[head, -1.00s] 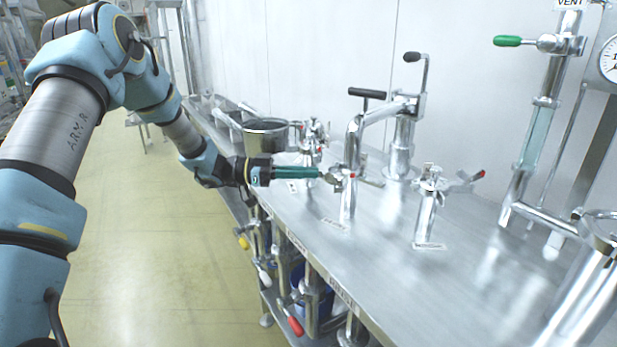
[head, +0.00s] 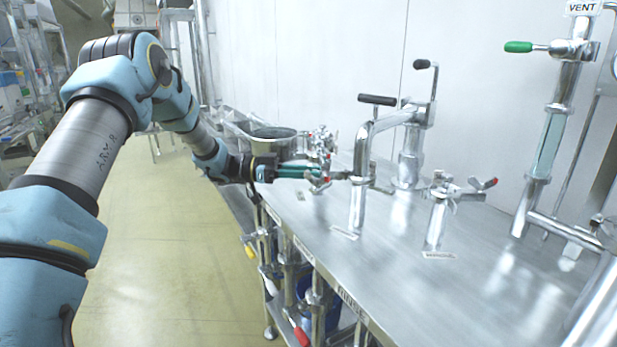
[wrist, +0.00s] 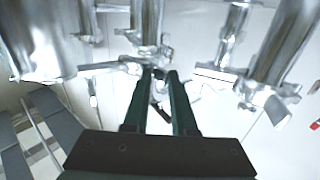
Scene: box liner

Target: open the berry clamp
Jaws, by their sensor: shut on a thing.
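My gripper (head: 318,172) reaches in from the left in the head view, its green fingers shut on a small silver part of a clamp (head: 344,176). In the wrist view the green fingers (wrist: 160,75) close together at the clamp's silver fitting (wrist: 150,50). I cannot read a label naming this clamp as the berry one. The fingers hide part of what they grip.
A second clamp (head: 443,187) on a short upright pipe stands to the right, its red-tipped arm out to the side. More clamp fittings (head: 322,140) and a steel pot (head: 272,138) stand behind my gripper. The steel bench (head: 400,280) is clear in front. Floor is open at left.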

